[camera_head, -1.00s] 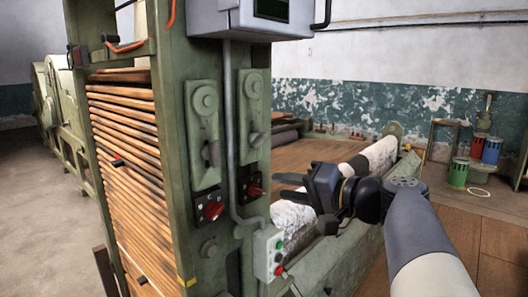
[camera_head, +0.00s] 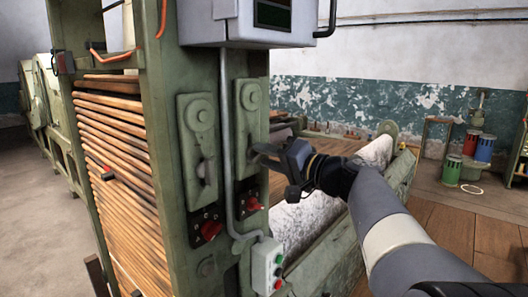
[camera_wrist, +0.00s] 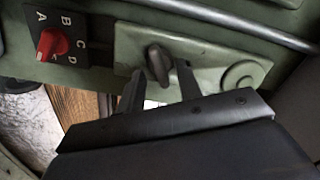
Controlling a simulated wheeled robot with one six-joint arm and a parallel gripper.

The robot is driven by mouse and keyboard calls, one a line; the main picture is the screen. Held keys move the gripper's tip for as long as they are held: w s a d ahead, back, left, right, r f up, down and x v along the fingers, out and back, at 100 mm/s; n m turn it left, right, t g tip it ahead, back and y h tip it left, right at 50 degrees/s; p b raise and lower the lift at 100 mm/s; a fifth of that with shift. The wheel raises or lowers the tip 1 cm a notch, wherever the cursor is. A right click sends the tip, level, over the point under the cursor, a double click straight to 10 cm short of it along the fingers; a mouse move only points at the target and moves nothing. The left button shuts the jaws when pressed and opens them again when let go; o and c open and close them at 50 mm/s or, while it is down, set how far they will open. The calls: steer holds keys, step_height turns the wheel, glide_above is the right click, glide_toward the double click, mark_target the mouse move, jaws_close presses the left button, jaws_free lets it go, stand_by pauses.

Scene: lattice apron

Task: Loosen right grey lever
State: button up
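The right grey lever (camera_wrist: 158,64) sits on a green plate (camera_wrist: 205,50) and shows in the wrist view, between the tips of my gripper's fingers. My gripper (camera_wrist: 160,80) is open, with one black finger on each side of the lever. Whether the fingers touch it I cannot tell. In the head view my gripper (camera_head: 262,157) reaches the right green plate (camera_head: 249,105) from the right and mostly hides the lever there. The left grey lever (camera_head: 205,171) is on the left plate, in plain view.
A red knob (camera_wrist: 52,43) with letters A to D is beside the plate. In the head view another red knob (camera_head: 209,229) is below the left lever. A grey conduit (camera_head: 227,140) runs between the plates to a button box (camera_head: 266,265). A grey display box (camera_head: 248,22) overhangs above.

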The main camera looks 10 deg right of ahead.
steer(key=shift+w+a, duration=0.3)
steer(key=shift+w, duration=0.1)
jaws_close()
